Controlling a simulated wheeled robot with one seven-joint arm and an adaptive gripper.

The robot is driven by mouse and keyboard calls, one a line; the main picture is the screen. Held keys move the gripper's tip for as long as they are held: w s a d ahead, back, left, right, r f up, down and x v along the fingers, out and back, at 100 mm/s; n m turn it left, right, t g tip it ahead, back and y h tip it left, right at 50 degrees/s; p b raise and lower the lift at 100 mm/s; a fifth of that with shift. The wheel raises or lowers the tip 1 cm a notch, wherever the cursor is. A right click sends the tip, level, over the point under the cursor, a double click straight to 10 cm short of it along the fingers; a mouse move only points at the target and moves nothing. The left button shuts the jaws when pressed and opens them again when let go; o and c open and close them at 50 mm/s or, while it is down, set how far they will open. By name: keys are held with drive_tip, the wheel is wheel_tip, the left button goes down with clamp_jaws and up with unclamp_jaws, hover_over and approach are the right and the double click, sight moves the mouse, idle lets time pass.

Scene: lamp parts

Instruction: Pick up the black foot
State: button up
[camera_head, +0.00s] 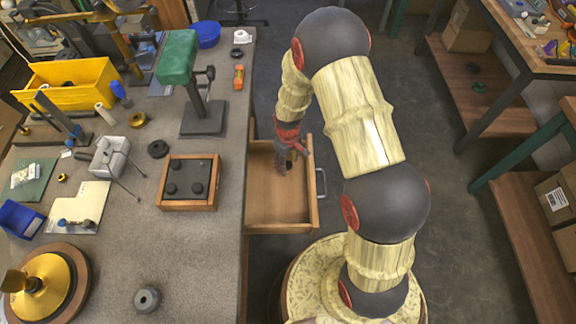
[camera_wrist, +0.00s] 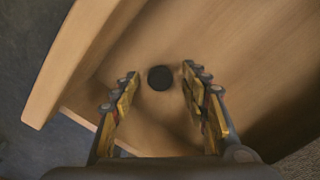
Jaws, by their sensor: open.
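A round black foot (camera_wrist: 160,77) lies on the bare wooden floor of the open drawer (camera_head: 262,196). In the wrist view it shows between and beyond the fingertips of my gripper (camera_wrist: 159,72), with clear space to either side. My gripper is open and empty, pointing down into the drawer. In the head view my gripper (camera_head: 287,160) is over the drawer's right part, and I cannot make out the foot there. The height left between fingertips and foot is hard to tell.
The drawer's front wall (camera_wrist: 72,62) runs along the left of the wrist view. The bench (camera_head: 215,240) stands left of the drawer. On it are a wooden tray (camera_head: 188,206) with several dark round pieces, a green-headed stand (camera_head: 203,118) and a grey ring (camera_head: 147,299).

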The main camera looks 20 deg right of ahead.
drive_tip(key=shift+c, duration=1)
drive_tip(key=c, duration=0.7)
drive_tip(key=shift+r, duration=0.1)
drive_tip(key=shift+c, duration=0.2)
